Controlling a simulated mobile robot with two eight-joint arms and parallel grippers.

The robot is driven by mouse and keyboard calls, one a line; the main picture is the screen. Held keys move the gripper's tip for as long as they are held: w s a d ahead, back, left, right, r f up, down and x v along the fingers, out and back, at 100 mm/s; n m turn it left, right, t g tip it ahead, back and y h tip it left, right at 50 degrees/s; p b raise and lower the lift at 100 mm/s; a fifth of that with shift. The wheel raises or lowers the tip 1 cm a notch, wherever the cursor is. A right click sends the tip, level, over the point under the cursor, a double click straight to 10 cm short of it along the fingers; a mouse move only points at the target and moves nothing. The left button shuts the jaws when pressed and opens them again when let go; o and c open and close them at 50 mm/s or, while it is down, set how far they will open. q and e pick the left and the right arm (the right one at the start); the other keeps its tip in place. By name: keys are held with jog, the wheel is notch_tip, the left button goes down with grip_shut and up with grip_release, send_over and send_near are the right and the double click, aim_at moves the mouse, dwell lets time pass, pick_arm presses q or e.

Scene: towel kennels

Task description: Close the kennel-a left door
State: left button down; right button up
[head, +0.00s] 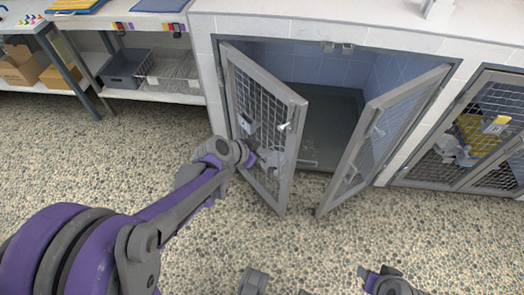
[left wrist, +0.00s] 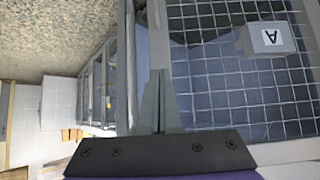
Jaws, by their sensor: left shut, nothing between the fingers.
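The kennel-a left door (head: 292,150), a grey metal frame with wire mesh, stands swung open toward me. My left gripper (head: 262,158) is shut and empty at the outer face of this door, low on the mesh. A small box marked "A" (left wrist: 268,39) sits on the mesh. I cannot tell whether the fingertips touch the door. Dark parts of mine (head: 385,281) show at the bottom edge; the right gripper's jaws are not clear.
The kennel's right door (head: 385,135) also stands open, angled toward me. Another mesh-fronted kennel (head: 475,130) is at right, and a shelf with a grey bin (head: 123,68) at left. The pebbled floor in front is clear.

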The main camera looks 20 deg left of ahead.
pick_arm(q)
jog(key=w+d+f, duration=0.1)
jog(key=w, duration=0.1)
jog(key=w+d+f+b, duration=0.1)
jog(key=w, duration=0.1)
jog(key=w+d+f, duration=0.1)
jog(key=w, duration=0.1)
jog(key=shift+f, duration=0.25)
jog(key=shift+w+d+b, duration=0.2)
jog(key=shift+w+b, duration=0.1)
jog(key=shift+w, duration=0.25)
pick_arm(e)
jog(key=shift+w+f, duration=0.15)
jog(key=shift+f, duration=1.1)
